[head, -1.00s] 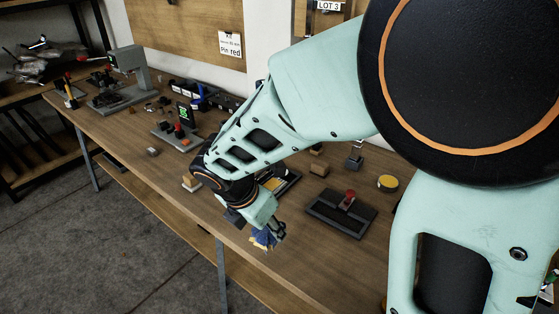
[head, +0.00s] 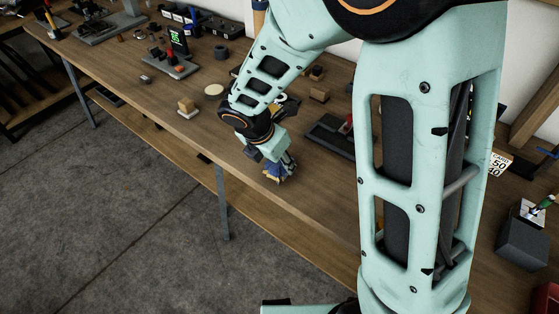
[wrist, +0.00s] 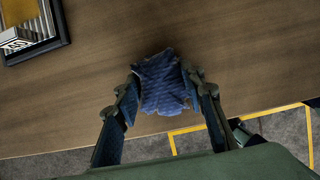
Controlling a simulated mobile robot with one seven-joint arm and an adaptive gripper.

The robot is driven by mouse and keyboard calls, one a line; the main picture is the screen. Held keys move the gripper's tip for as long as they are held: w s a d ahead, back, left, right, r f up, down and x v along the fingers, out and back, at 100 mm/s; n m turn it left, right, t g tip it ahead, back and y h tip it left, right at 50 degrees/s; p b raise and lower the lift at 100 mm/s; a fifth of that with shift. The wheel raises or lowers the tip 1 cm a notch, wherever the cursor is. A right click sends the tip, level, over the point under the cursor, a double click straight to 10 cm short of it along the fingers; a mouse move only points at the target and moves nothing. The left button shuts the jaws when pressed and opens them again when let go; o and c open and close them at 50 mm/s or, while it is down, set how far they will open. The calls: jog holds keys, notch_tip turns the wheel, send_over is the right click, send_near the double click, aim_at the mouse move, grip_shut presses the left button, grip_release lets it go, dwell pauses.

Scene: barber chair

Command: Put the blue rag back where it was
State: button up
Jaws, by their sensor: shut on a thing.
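The blue rag (wrist: 163,84) is bunched between the two fingers of my gripper (wrist: 163,95) in the wrist view. In the head view the rag (head: 274,172) shows as a small blue patch under my gripper (head: 282,172), over the front part of the wooden workbench (head: 225,180). My gripper is shut on the rag. I cannot tell whether the rag touches the bench top. My arm hides part of the bench behind it.
A dark tray-like fixture (head: 328,138) stands just right of my gripper. A small wooden block on a pale base (head: 187,108) and a round pale disc (head: 214,90) lie to the left. A framed dark item (wrist: 32,28) lies at the wrist view's upper left. The bench's front edge is close.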

jog(key=shift+f, duration=0.2)
jog(key=o, duration=1)
jog(key=shift+o, duration=0.2)
jog(key=shift+r, duration=0.2)
jog(key=shift+a+r, duration=0.1)
jog(key=shift+r, duration=0.2)
jog(key=p+v, duration=0.3)
jog(key=v, duration=0.8)
jog(key=shift+s+r, duration=0.15)
jog(key=shift+r, duration=0.1)
